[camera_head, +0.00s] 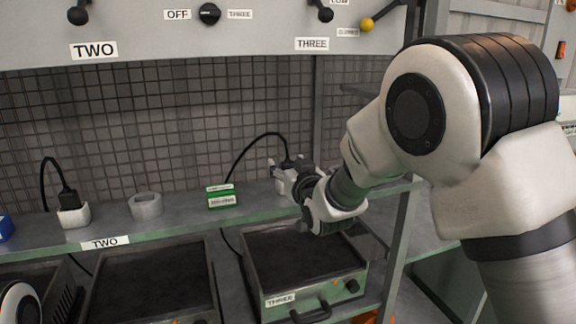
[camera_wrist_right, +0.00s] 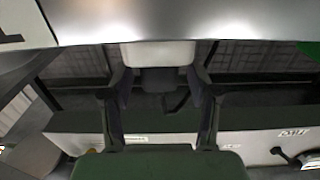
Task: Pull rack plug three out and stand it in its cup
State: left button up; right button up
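In the wrist view, which looks upside down, a dark plug (camera_wrist_right: 160,80) sits against a white socket block (camera_wrist_right: 158,54), still joined to it. My right gripper (camera_wrist_right: 162,84) has its two fingers on either side of the plug, with narrow dark gaps visible. It appears open; contact is hard to judge. In the head view, my right gripper (camera_head: 288,178) is at the shelf above heater three, hiding most of the plug and socket. A black cable (camera_head: 250,142) arches to it. No cup for three shows clearly. My left gripper is out of view.
A green sign block (camera_head: 222,199) stands left of the right gripper on the shelf (camera_head: 185,222). Further left are a grey cup (camera_head: 146,205) and plug two (camera_head: 69,199) in its socket. Heater three (camera_head: 300,262) lies below. The mesh wall (camera_head: 180,120) is behind.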

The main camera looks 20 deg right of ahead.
jog(key=shift+s, duration=0.1)
jog(key=s, duration=1.1)
jog(key=shift+s+d, duration=0.2)
jog(key=shift+s, duration=0.2)
